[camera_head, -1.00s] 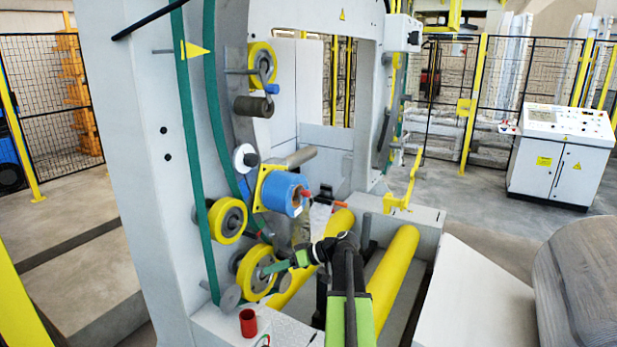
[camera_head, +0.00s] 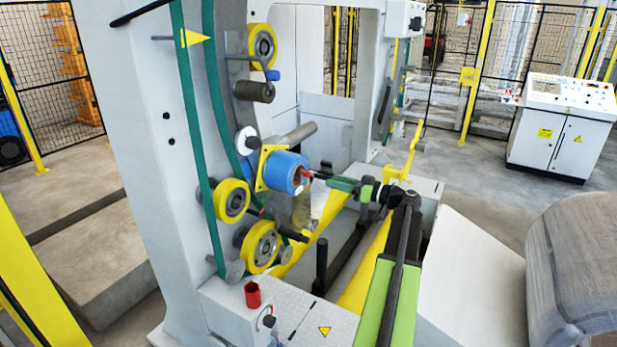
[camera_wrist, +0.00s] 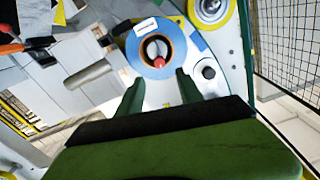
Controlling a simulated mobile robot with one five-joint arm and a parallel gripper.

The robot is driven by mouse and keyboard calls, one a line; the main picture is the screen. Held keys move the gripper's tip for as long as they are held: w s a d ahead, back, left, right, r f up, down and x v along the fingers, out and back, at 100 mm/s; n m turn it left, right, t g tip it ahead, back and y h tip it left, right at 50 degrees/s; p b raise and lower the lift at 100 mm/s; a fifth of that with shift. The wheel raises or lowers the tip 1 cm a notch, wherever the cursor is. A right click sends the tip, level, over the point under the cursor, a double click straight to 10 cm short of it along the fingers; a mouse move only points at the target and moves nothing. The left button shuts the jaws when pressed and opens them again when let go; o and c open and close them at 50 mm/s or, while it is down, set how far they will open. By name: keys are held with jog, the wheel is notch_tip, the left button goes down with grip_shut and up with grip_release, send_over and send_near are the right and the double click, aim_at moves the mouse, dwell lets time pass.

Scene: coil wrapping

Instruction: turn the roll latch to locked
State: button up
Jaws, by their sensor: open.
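The blue roll (camera_head: 285,172) sits on its spindle against a yellow plate on the grey machine frame. A red-tipped part, which looks like the roll latch (camera_head: 308,174), stands out at the roll's centre. In the wrist view the blue roll (camera_wrist: 146,44) is ahead, and the red tip of the latch (camera_wrist: 159,62) shows in its core. My gripper (camera_head: 332,181) is in front of the roll's face, its green fingers pointing at the latch. In the wrist view my gripper (camera_wrist: 159,82) is open, with the red tip between and beyond the fingertips. Whether they touch is unclear.
Yellow wheels (camera_head: 261,246) and a green strap (camera_head: 194,140) line the frame around the roll. A yellow bracket (camera_head: 405,160) rises behind my arm. A large wrapped coil (camera_head: 590,260) is at right.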

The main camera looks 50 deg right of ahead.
aim_at(310, 174)
jog(key=x, duration=1)
jog(key=shift+c, duration=0.2)
